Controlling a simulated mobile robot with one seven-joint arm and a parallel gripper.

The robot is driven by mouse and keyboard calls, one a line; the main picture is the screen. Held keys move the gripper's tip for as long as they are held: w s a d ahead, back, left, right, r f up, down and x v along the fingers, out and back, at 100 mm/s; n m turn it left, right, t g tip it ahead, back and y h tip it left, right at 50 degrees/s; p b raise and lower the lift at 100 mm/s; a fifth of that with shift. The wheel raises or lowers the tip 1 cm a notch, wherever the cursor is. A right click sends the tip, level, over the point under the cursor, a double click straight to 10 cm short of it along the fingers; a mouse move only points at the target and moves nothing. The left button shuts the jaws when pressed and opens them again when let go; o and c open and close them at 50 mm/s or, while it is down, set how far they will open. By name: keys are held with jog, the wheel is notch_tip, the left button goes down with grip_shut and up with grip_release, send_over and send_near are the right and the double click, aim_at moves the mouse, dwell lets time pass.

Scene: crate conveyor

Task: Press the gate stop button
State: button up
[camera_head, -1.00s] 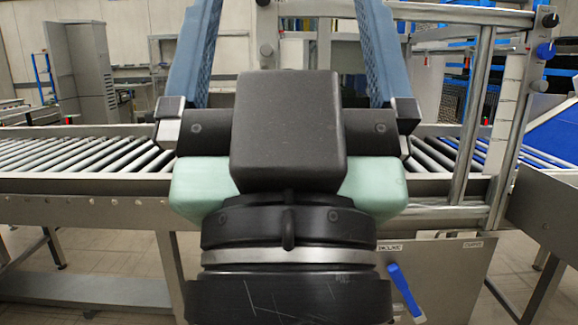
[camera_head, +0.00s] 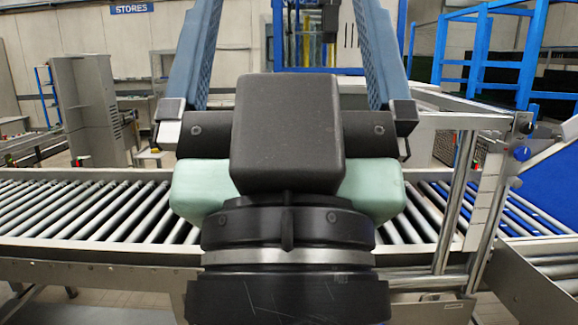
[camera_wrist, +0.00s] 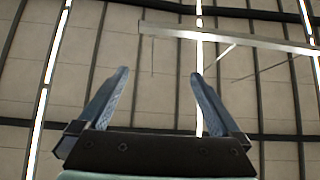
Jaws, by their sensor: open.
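My gripper (camera_head: 284,8) points up and away in the head view, with its two blue fingers spread apart and their tips cut off at the top edge. The wrist view shows both fingers of my gripper (camera_wrist: 160,73) apart with nothing between them, against the ceiling. On the gate post at the right are a black knob (camera_head: 526,127) and a blue knob (camera_head: 521,153), well to the right of my gripper. I cannot tell which, if either, is the gate stop button.
A roller conveyor (camera_head: 70,250) runs across the view behind my arm. A metal gate frame (camera_head: 458,190) stands over its right part. A grey cabinet (camera_head: 85,110) is at the back left, and blue racks (camera_head: 500,60) are at the back right.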

jog(key=shift+c, duration=0.3)
grip_shut()
dwell(0.3)
dwell(1.2)
